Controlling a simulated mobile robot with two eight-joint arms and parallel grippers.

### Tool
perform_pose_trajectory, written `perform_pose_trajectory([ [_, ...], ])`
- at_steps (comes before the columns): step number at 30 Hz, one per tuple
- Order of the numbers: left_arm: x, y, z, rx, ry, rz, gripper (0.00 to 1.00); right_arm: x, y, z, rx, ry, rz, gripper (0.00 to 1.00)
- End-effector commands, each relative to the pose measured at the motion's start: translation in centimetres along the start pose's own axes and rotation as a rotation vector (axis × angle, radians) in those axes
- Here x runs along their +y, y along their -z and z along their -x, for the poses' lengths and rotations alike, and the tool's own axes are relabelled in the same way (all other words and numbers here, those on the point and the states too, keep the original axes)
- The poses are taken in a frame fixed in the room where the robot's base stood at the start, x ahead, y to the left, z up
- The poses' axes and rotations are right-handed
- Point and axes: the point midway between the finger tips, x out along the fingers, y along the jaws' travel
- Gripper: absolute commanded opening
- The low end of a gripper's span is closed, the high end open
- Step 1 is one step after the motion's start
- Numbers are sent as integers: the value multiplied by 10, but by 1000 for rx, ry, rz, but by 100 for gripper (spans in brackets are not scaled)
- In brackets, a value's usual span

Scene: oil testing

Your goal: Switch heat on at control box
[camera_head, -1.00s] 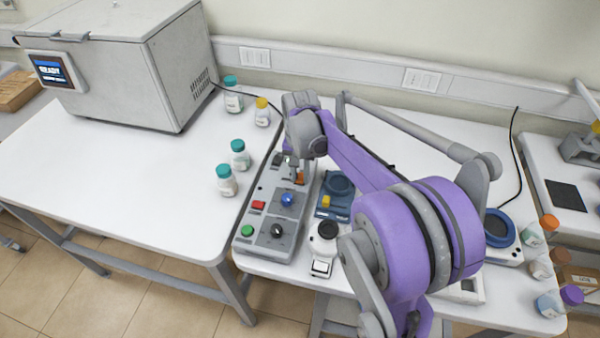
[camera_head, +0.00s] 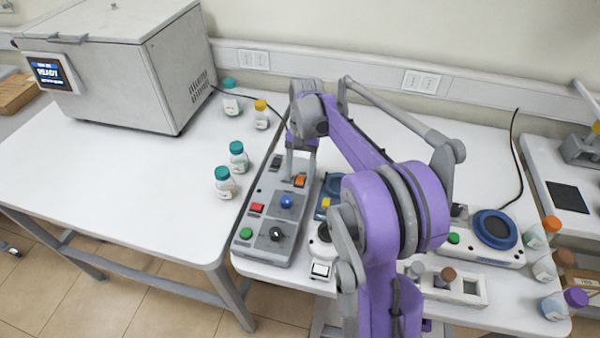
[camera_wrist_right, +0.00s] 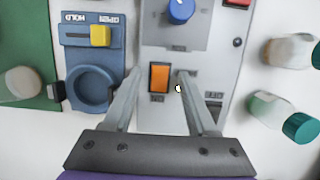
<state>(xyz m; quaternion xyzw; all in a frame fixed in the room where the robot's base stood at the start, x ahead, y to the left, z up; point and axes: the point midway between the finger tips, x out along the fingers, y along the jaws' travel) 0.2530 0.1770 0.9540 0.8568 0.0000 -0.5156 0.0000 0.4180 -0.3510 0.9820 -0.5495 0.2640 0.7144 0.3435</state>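The grey control box (camera_head: 252,225) stands on the bench in the head view. It carries an orange rocker switch (camera_head: 300,181), a blue knob (camera_head: 287,201), a black knob (camera_head: 277,233), a red button (camera_head: 257,208) and a green button (camera_head: 246,233). My right gripper (camera_head: 299,170) is over the far part of the box, close to the orange switch. In the right wrist view, its two fingers stand apart with nothing between them, and the orange switch (camera_wrist_right: 159,78) shows between their tips. I cannot tell whether the fingers touch the box. My left gripper is not in view.
A blue device with a yellow slider (camera_wrist_right: 100,36) and a round well sits beside the box. Teal-capped bottles (camera_head: 226,182) stand left of it. A large grey machine (camera_head: 125,75) reading READY is at the back left. The left table's front is clear.

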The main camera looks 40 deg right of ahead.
Motion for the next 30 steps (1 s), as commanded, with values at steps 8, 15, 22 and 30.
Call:
perform_pose_trajectory([
  [8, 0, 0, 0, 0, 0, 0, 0, 0, 0, 2, 1, 0, 0, 57],
  [15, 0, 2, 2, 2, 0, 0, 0, 0, 0, 37, 1, 0, -2, 57],
  [22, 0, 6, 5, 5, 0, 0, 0, 0, 0, 83, 1, 0, 0, 57],
  [30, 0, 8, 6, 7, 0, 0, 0, 0, 0, 108, 1, 0, 0, 57],
])
